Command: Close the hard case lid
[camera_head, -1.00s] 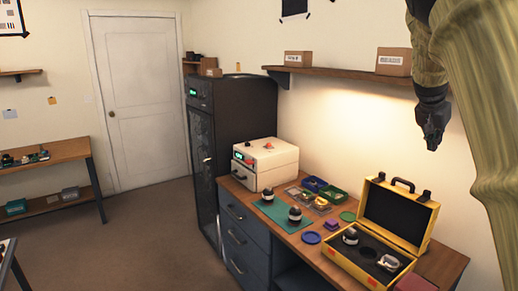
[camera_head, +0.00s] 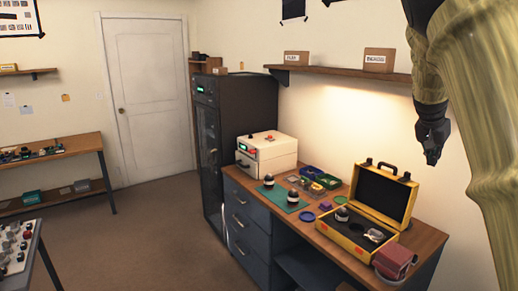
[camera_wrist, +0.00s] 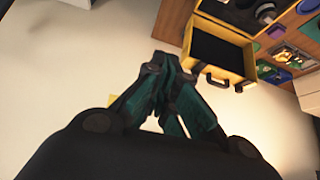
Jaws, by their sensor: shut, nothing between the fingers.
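The yellow hard case (camera_head: 348,240) stands on the right part of the wooden bench in the head view. Its lid (camera_head: 384,192) is open and upright at the back, with a dark lining and a handle on its top edge. A white-and-black lens part and a silvery part sit in the dark foam of the base. In the wrist view the open lid (camera_wrist: 222,47) shows at the upper right. My gripper (camera_head: 432,160) is shut and empty, pointing down, above and to the right of the lid and apart from it. Its fingers also show in the wrist view (camera_wrist: 165,72).
A reddish box (camera_head: 394,262) stands at the bench's front right, close to the case. Green mat (camera_head: 283,196), small trays and a white machine (camera_head: 267,155) lie left of the case. A wall shelf (camera_head: 340,72) with boxes runs behind.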

